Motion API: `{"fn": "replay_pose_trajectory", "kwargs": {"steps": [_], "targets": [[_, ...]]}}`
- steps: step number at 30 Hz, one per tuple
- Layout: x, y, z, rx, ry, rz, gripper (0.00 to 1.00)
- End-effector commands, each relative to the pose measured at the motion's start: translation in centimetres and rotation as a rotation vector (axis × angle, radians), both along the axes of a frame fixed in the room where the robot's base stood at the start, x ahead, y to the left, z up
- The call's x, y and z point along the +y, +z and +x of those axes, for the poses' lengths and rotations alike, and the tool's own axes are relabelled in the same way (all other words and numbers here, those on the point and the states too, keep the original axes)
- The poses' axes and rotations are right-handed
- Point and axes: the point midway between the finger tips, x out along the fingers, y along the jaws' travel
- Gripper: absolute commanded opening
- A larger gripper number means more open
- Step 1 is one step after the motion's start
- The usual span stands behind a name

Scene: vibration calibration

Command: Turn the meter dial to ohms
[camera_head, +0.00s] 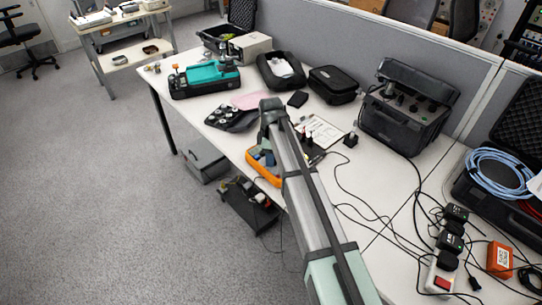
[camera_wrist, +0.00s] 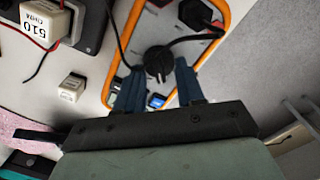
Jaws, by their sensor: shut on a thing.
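The meter, with an orange rim, lies on the table; in the head view its orange edge (camera_head: 262,169) shows beside my arm, which covers part of it. In the wrist view its orange edge (camera_wrist: 222,22) frames a grey face. The black round dial (camera_wrist: 158,59) shows on that face, with a pale mark. My gripper (camera_wrist: 159,69) has its two dark blue fingers on either side of the dial, shut on it. The dial's setting cannot be read. In the head view my gripper is hidden behind my arm.
Black leads run across the meter face. A small white block (camera_wrist: 72,87) and a white block marked 510 (camera_wrist: 45,22) are beside the meter.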

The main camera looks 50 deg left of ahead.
Motion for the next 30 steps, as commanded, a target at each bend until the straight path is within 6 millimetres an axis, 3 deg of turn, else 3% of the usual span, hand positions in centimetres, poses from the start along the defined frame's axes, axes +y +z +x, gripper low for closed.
{"fn": "replay_pose_trajectory", "kwargs": {"steps": [13,30], "targets": [[0.04,0.02,0.05,0.0,-0.073,0.0,0.07],[0.18,0.03,0.35,0.0,-0.498,0.0,0.07]]}}
